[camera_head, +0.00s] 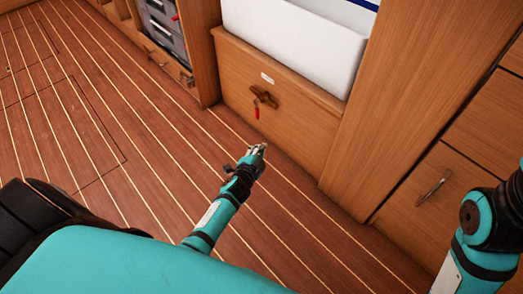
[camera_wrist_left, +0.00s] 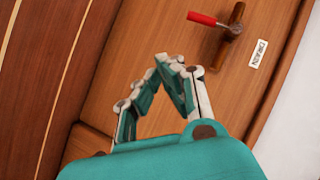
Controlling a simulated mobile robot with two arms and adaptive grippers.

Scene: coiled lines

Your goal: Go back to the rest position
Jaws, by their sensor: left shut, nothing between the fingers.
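My left gripper (camera_head: 258,151) is in the middle of the head view, above the striped wooden floor and in front of a wooden cabinet panel. In the left wrist view my left gripper (camera_wrist_left: 172,62) has its fingertips together, with nothing between them. Its fingers are apart from the drain valve (camera_wrist_left: 229,32), which has a red-tipped handle and sits on the panel beyond. My right arm (camera_head: 487,230) shows at the right edge of the head view, but its gripper is out of view.
The drain valve (camera_head: 263,99) is on the front panel (camera_head: 290,125) below a white bin (camera_head: 295,45). Grey boxes (camera_head: 162,25) stand in a cabinet at the back. The striped floor (camera_head: 110,110) at the left is clear.

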